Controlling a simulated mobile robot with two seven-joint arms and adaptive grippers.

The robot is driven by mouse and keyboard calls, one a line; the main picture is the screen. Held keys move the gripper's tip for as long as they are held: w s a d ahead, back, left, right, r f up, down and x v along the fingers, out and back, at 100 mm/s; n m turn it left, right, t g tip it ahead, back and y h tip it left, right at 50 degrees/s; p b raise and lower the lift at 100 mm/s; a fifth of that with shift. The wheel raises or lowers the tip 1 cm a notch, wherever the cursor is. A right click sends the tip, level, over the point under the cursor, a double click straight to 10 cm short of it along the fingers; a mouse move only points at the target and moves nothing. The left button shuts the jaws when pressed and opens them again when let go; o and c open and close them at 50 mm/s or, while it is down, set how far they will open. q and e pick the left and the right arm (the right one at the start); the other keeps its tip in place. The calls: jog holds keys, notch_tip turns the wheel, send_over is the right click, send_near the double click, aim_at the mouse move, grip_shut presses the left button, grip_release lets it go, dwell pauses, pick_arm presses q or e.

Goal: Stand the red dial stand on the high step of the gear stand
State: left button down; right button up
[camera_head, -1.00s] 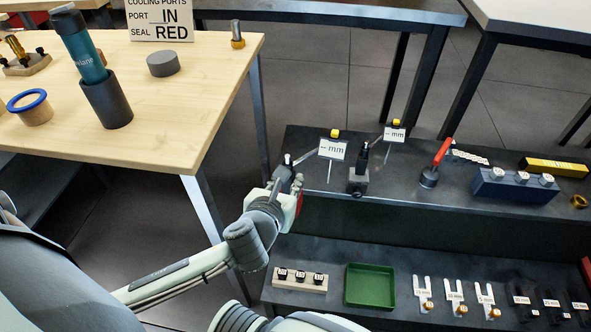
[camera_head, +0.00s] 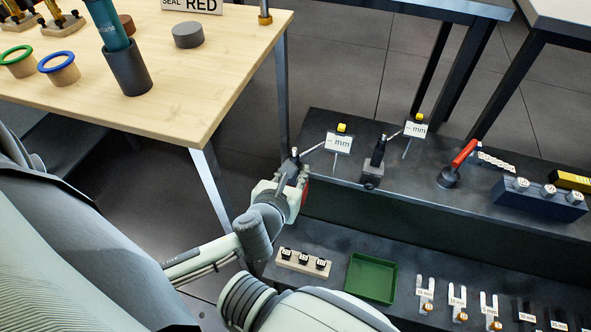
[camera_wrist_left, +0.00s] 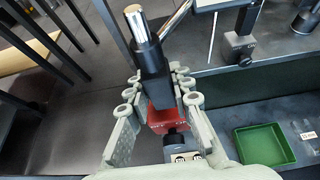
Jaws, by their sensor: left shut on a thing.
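The red dial stand (camera_wrist_left: 167,117) has a red block base, a black post and a silver top. My left gripper (camera_head: 298,182) is shut around it, with the fingers on both sides in the left wrist view (camera_wrist_left: 155,92). A thin rod runs from its post toward a white "mm" card (camera_head: 338,143). The dark gear stand has a high step (camera_head: 405,198) and a low step (camera_head: 335,258). The held stand is in the air beside the high step's left end, apart from the other dial stand. My right gripper is not in view.
On the high step are a black dial stand (camera_head: 374,165) with its own card, a red-handled tool (camera_head: 458,163) and a blue block (camera_head: 540,202). The low step bears a green tray (camera_head: 371,278) and several forked pieces. A wooden table (camera_head: 220,70) stands at left.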

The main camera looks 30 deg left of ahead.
pick_arm(q)
jog(key=shift+w+r, duration=0.1)
jog(key=shift+r, duration=0.1)
jog(key=w+r+x, duration=0.1)
jog(key=r+x, duration=0.2)
jog(key=x, duration=1.3)
jog(key=shift+w+a, duration=0.25)
jog(key=shift+a, duration=0.05)
dwell(0.3)
dwell(0.6)
jog(key=shift+f, duration=0.45)
dwell(0.9)
jog(key=c, duration=1.3)
grip_release()
jog(key=shift+s, duration=0.1)
jog(key=shift+s+f, duration=0.1)
jog(key=shift+f, duration=0.25)
jog(key=v, duration=1.2)
jog(key=shift+d+r, duration=0.1)
jog(key=shift+r, duration=0.1)
